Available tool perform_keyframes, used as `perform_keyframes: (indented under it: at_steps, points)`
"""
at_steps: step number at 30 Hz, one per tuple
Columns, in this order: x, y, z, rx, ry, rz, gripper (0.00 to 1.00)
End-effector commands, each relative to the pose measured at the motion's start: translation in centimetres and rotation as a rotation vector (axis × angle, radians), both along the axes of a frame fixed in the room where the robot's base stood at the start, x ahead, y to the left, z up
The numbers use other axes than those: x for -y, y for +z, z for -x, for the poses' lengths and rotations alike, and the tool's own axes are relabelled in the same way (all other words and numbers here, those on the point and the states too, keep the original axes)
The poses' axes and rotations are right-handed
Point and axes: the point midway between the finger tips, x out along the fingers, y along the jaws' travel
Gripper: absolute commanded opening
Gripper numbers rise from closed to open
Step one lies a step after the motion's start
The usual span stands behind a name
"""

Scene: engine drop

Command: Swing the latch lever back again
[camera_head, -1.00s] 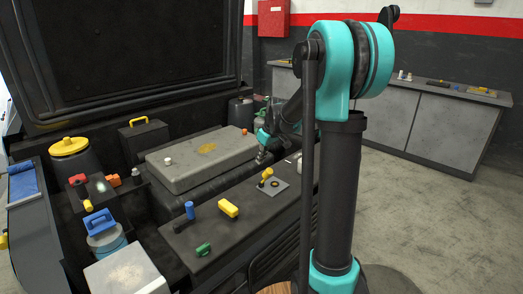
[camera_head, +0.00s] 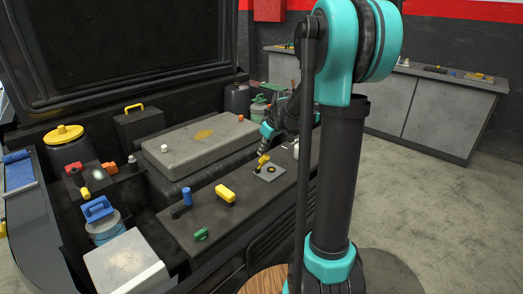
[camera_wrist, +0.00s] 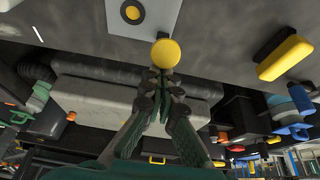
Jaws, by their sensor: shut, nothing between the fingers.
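The latch lever (camera_head: 262,160) has a yellow handle and stands tilted on a small grey plate (camera_head: 270,175) on the dark ledge at the front of the engine bay. In the wrist view its round yellow knob (camera_wrist: 165,53) is right at my fingertips, with the plate (camera_wrist: 155,12) beyond it at the top. My gripper (camera_head: 264,150) is over the lever from behind, its fingers shut and empty. It also shows in the wrist view (camera_wrist: 160,75). I cannot tell whether the fingertips touch the knob.
A yellow handle (camera_head: 226,193), a blue-topped lever (camera_head: 187,197) and a green part (camera_head: 201,234) sit left of the lever on the ledge. A grey engine cover (camera_head: 200,148) lies behind. The raised hood (camera_head: 120,45) stands at the back.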

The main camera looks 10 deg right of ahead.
Motion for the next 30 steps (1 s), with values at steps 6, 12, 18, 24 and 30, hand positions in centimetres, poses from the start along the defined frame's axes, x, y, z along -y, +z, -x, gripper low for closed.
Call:
perform_keyframes:
  at_steps: [6,12,18,24,30]
  points:
    - [0.2,-0.1,0.4,0.023,0.0,-0.018,0.0]
    - [0.7,-0.4,0.9,0.071,-0.002,-0.052,0.0]
    - [1.6,-1.0,2.1,0.175,-0.005,-0.127,0.0]
    - [2.5,-2.1,3.5,0.259,-0.001,-0.188,0.0]
    - [3.4,-3.5,4.7,0.257,-0.001,-0.187,0.0]
